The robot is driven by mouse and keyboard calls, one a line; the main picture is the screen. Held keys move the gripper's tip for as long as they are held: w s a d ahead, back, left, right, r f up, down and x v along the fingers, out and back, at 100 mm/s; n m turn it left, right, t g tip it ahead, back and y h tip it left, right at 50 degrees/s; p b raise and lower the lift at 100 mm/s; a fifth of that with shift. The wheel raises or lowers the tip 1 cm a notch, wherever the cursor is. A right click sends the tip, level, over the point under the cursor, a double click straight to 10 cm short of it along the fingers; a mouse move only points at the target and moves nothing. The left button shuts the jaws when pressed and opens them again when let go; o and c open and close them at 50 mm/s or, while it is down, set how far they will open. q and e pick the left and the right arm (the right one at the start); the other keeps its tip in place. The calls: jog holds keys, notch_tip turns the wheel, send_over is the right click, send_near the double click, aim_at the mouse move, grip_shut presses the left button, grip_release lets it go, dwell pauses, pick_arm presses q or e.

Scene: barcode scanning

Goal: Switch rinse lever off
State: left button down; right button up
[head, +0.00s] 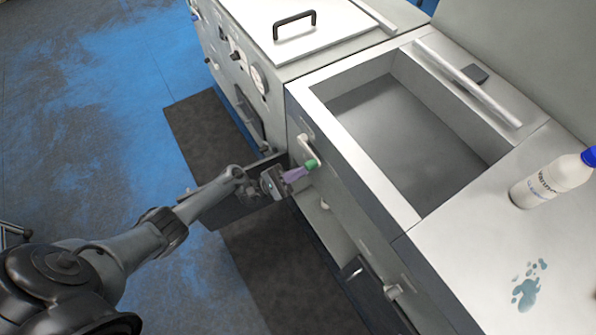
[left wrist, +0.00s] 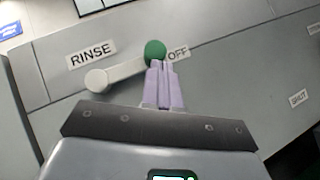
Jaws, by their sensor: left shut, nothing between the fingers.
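The rinse lever (left wrist: 115,73) is a pale bar with a round green knob (left wrist: 155,50) at its right end. In the left wrist view it lies nearly level, tilted slightly up to the right, between the RINSE label (left wrist: 92,54) and the OFF label (left wrist: 178,53). The green knob is beside OFF. My left gripper (left wrist: 163,66) has shut, pale purple fingers, with the tips at the knob's lower edge; I cannot tell if they touch. In the head view the lever (head: 305,146) is on the cabinet front, with my left gripper (head: 305,168) at its knob. My right gripper is not in view.
A deep sink basin (head: 365,180) is set into the counter above the lever. A white bottle with a blue cap (head: 545,183) and a bluish spill (head: 527,288) are on the counter at right. The floor to the left is open, with dark mats (head: 200,130).

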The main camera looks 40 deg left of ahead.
pick_arm(q)
jog(key=shift+r, duration=0.1)
jog(key=s+a+f+b, duration=0.2)
jog(key=f+b, duration=0.2)
jog(key=f, duration=0.1)
jog(key=s+a+f+b, duration=0.3)
jog(key=f+b, duration=0.1)
jog(key=f, duration=0.1)
jog(key=shift+s+a+f+b, duration=0.2)
jog(key=shift+a+f+b, duration=0.15)
jog(key=shift+f, duration=0.05)
